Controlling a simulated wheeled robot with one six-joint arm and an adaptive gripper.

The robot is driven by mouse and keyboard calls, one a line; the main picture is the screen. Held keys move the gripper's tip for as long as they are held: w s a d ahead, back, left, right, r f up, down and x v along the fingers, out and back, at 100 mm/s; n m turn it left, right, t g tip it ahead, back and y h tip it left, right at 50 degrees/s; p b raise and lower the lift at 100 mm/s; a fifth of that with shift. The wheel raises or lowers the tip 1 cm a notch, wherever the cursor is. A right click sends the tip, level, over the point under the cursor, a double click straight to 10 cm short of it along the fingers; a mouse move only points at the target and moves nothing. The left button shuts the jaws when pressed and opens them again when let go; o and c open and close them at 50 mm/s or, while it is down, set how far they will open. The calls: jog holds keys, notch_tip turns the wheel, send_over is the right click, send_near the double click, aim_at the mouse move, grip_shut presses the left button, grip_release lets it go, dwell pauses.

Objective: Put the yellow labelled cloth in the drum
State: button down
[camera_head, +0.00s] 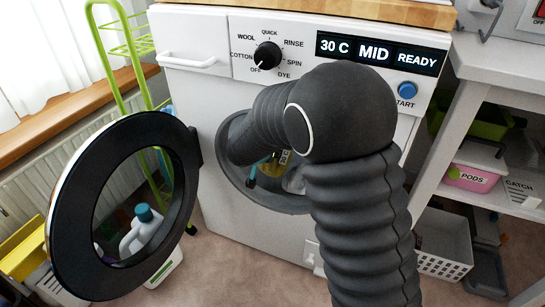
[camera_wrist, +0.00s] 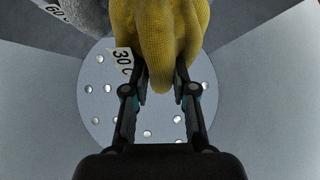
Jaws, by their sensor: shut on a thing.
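A yellow cloth (camera_wrist: 170,30) with a white label reading "30 C" (camera_wrist: 122,62) hangs between the fingers of my gripper (camera_wrist: 162,78) in the wrist view. My gripper is shut on it. Behind it is the drum's perforated round back (camera_wrist: 100,105) with grey walls around it. In the head view my arm reaches into the washer's round opening (camera_head: 268,200), and a small bit of yellow (camera_head: 283,158) shows inside. The arm hides much of the opening. A grey cloth (camera_wrist: 88,14) with a "60" label lies at the top left of the wrist view.
The washer door (camera_head: 62,240) stands wide open to the left. The washer panel (camera_head: 383,52) reads "30 C MID READY", and its dial (camera_head: 267,55) points to OFF. A green rack (camera_head: 125,50) stands behind the door. Shelves with a pink pods box (camera_head: 470,177) are at right.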

jog(key=w, duration=0.2)
jog(key=shift+w+a+f, duration=0.15)
jog(key=shift+w+f, duration=0.1)
jog(key=shift+w, duration=0.05)
jog(key=shift+f, duration=0.95)
jog(key=c, duration=0.9)
grip_release()
jog(key=shift+o, duration=0.5)
jog(key=o, duration=0.5)
jog(key=shift+s, duration=0.1)
